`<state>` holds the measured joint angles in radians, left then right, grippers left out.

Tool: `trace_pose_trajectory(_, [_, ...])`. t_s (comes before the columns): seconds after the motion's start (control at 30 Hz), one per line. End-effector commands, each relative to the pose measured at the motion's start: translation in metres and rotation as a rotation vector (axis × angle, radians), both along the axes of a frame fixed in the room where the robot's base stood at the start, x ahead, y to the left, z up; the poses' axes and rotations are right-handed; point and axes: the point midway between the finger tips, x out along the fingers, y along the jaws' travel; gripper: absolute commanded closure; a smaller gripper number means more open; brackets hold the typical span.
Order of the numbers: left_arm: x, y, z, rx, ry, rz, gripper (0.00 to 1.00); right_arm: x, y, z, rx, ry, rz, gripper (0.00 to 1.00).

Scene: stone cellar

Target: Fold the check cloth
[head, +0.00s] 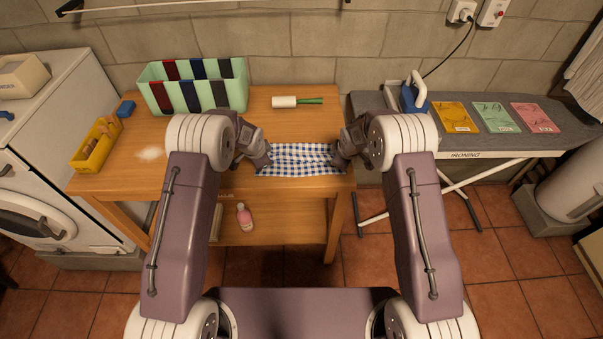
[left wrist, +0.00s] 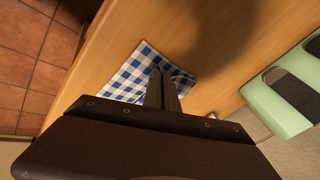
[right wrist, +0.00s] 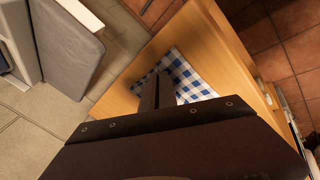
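The blue-and-white check cloth (head: 300,160) lies near the front right of the wooden table, between my two grippers. It also shows in the left wrist view (left wrist: 130,78) and the right wrist view (right wrist: 190,80). My left gripper (head: 266,164) is at the cloth's left end, its fingers (left wrist: 160,76) close together on the cloth, which is creased and raised beside them. My right gripper (head: 339,162) is at the right end, its fingers (right wrist: 158,78) close together at the cloth's edge. Both look shut on it; the exact pinch points are hidden by the fingers.
On the table (head: 240,180) are a mint sorter (head: 152,97) with coloured dividers, a lint roller (head: 285,102), a yellow box (head: 92,152) and a blue block (head: 125,109). An ironing board (head: 460,142) with an iron (head: 413,95) stands to the right.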

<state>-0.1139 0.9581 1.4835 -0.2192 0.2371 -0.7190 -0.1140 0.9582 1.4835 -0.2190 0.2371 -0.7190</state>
Motion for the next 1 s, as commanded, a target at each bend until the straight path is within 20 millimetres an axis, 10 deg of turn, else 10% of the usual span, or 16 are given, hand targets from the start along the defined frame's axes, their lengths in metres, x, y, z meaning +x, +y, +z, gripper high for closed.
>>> trace_pose_trajectory(0.4, [-0.001,0.0,-0.005,-0.001,-0.03,0.005,1.0,-0.001,0.0,-0.005,0.002,-0.03,-0.005,1.0])
trace_pose_trajectory(0.57, [-0.001,0.0,-0.005,-0.002,-0.029,0.005,0.6,-0.001,0.0,-0.005,0.002,-0.029,-0.005,0.6])
trace_pose_trajectory(1.0, [-0.006,0.0,0.006,-0.001,-0.029,0.004,0.6,-0.006,0.0,0.006,0.001,-0.027,-0.005,0.6])
